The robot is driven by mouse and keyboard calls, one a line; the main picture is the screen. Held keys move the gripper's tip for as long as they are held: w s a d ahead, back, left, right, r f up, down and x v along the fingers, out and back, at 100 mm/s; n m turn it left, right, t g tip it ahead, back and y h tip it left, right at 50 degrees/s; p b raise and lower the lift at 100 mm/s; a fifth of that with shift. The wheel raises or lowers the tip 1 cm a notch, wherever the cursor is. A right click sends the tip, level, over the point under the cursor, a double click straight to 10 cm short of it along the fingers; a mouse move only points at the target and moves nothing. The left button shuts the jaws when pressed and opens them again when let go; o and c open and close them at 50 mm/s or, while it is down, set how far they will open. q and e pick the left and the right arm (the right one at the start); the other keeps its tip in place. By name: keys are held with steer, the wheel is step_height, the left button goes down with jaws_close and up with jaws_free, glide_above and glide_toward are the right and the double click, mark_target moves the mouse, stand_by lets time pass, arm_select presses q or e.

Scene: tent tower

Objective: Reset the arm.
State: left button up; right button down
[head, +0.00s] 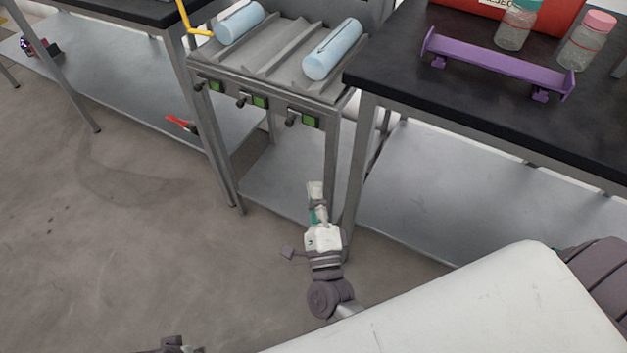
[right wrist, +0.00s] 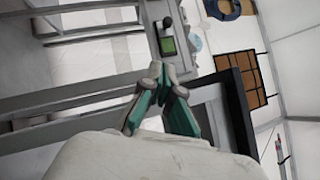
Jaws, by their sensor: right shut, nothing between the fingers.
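My right gripper (head: 316,192) hangs in front of the metal rack's legs, below the rack's top and above the lower shelf in the picture. It is upright, with white and green fingers. In the right wrist view its two green fingers (right wrist: 160,70) meet at the tips, with nothing between them. The fingers point toward the grey rack frame, and I cannot tell whether they are clear of it. A small dark piece of my own body shows at the bottom edge of the head view. My left gripper is not in view.
The metal rack (head: 262,75) holds two light blue rolls (head: 333,48) (head: 240,22). A black table (head: 400,62) at right bears a purple stand (head: 500,66), two jars (head: 515,27) (head: 587,40) and a red box. A red tool (head: 181,123) lies on the lower left shelf. The floor at left is clear.

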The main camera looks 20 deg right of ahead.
stand_by(0.5)
